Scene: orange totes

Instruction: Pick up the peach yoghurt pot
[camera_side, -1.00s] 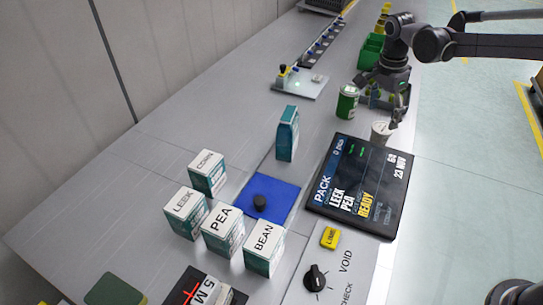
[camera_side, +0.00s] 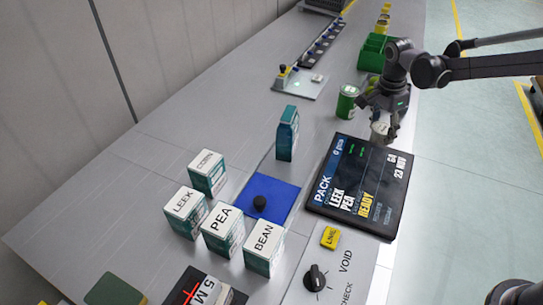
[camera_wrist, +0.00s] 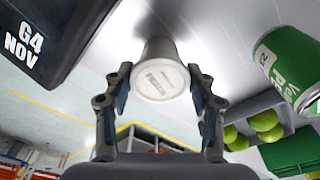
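A pale, off-white pot (camera_side: 379,131), likely the peach yoghurt pot, stands at the right edge of the grey table, just behind the black display. My gripper (camera_side: 384,112) is over it, pointing down. In the wrist view the pot's round lid (camera_wrist: 161,79) lies between the two fingers of my gripper (camera_wrist: 160,70). The fingers are apart, one on each side of the pot, close to its sides. I cannot make out contact with it. The small print on the lid is not readable.
A green can (camera_side: 347,103) stands close left of my gripper, and also shows in the wrist view (camera_wrist: 290,70). The black display panel (camera_side: 362,187) lies just in front. A green bin (camera_side: 374,52) is behind. Several teal-and-white cartons stand farther forward left.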

